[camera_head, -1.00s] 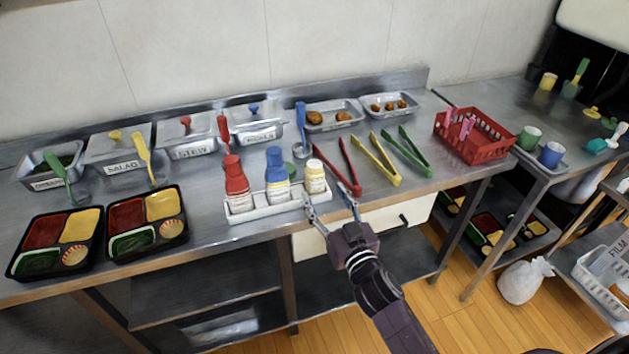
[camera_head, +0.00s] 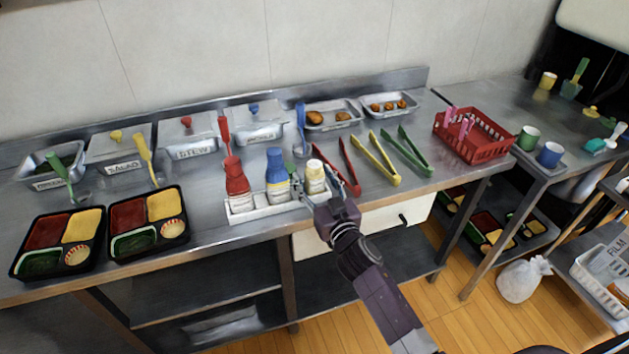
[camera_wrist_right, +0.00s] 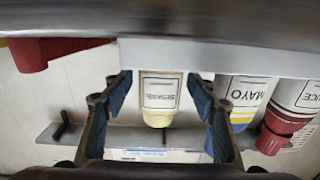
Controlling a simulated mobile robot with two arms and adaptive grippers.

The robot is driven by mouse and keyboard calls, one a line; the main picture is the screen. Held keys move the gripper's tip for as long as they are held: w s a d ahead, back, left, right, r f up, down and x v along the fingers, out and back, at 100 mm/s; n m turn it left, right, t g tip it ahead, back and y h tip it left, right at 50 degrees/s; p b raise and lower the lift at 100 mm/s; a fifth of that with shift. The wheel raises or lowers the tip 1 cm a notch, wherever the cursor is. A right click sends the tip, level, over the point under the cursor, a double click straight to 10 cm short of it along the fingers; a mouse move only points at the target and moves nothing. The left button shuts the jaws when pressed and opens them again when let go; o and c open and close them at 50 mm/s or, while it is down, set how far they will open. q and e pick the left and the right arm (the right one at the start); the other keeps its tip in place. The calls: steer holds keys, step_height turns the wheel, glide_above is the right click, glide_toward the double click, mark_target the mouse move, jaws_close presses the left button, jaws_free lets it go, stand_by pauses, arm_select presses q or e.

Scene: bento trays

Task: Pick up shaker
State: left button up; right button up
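The shaker (camera_head: 315,177) is a small white bottle with a cream-yellow top and a label, standing at the right end of a white holder (camera_head: 262,211). In the right wrist view the shaker (camera_wrist_right: 160,96) sits between the two blue-padded fingers, with visible gaps on both sides. My right gripper (camera_head: 316,188) is at the shaker with its fingers open around it; in the right wrist view the gripper (camera_wrist_right: 160,108) also shows open. The lower part of the shaker is partly hidden by the gripper in the head view. My left gripper is not in view.
A blue-capped mayo bottle (camera_head: 277,176) and a red sauce bottle (camera_head: 237,185) stand left of the shaker in the holder. Red tongs (camera_head: 349,165) lie close on the right, then yellow tongs (camera_head: 376,160). Two bento trays (camera_head: 148,221) sit at left.

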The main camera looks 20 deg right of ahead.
steer(key=c, duration=1.2)
steer(key=shift+o, duration=0.2)
steer(key=shift+r, duration=0.1)
step_height(320, 180, up, 20)
steer(key=p, duration=0.2)
steer(key=shift+p, duration=0.35)
steer(key=o, duration=0.6)
